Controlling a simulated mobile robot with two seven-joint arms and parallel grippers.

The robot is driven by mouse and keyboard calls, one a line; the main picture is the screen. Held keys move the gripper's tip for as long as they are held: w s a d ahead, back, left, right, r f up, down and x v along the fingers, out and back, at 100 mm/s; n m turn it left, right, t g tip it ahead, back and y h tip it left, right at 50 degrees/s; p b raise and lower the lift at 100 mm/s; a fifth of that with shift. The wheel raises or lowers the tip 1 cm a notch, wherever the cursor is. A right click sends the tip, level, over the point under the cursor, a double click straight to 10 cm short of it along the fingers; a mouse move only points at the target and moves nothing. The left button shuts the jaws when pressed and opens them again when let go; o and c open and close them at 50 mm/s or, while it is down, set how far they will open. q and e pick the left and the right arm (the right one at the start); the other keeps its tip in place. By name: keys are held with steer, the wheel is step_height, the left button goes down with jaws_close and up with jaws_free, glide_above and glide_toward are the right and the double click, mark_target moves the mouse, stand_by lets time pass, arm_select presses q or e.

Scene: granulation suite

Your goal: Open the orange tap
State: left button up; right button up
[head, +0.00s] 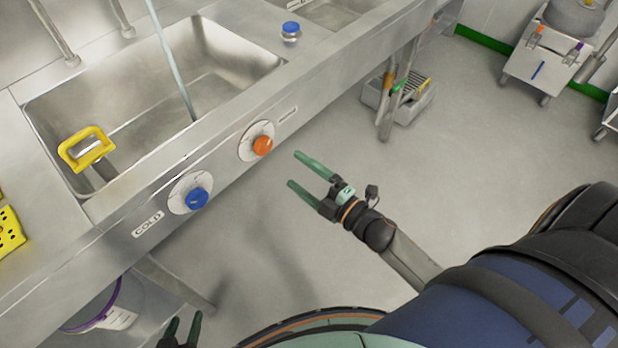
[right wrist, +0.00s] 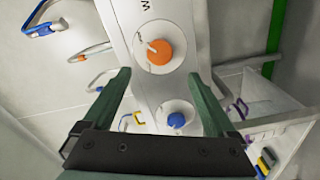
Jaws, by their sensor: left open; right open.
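The orange tap (head: 262,145) is a round knob on a pale dial on the steel sink's front panel. In the right wrist view the orange tap (right wrist: 159,53) shows ahead, beyond the fingertips, with a pale pointer toward the upper left. My right gripper (head: 294,169) is open and empty, to the right of the orange tap and apart from it. Its green fingers (right wrist: 158,76) spread either side of the view. My left gripper (head: 184,320) is open at the bottom edge, mostly cut off.
A blue knob (head: 197,198) sits left of the orange one, by a COLD label (head: 147,224). The sink basin (head: 225,45) holds a yellow-handled thing (head: 86,148). A thin pale-blue stream or rod (head: 172,60) reaches into it.

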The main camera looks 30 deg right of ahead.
steer(key=shift+v, duration=1.2)
steer(key=s+a+f+m+g+h+p, duration=0.1)
steer(key=s+f+m+g+h+p, duration=0.1)
steer(key=s+m+g+p, duration=0.2)
steer(key=s+a+f+m+g+h+p, duration=0.1)
steer(key=s+a+f+m+g+p, duration=0.1)
steer(key=s+m, duration=0.7)
steer(key=f+m+g+p, duration=0.1)
steer(key=m+g+p, duration=0.1)
steer(key=m, duration=0.1)
steer(key=shift+a+h, duration=0.2)
steer(key=shift+h, duration=0.2)
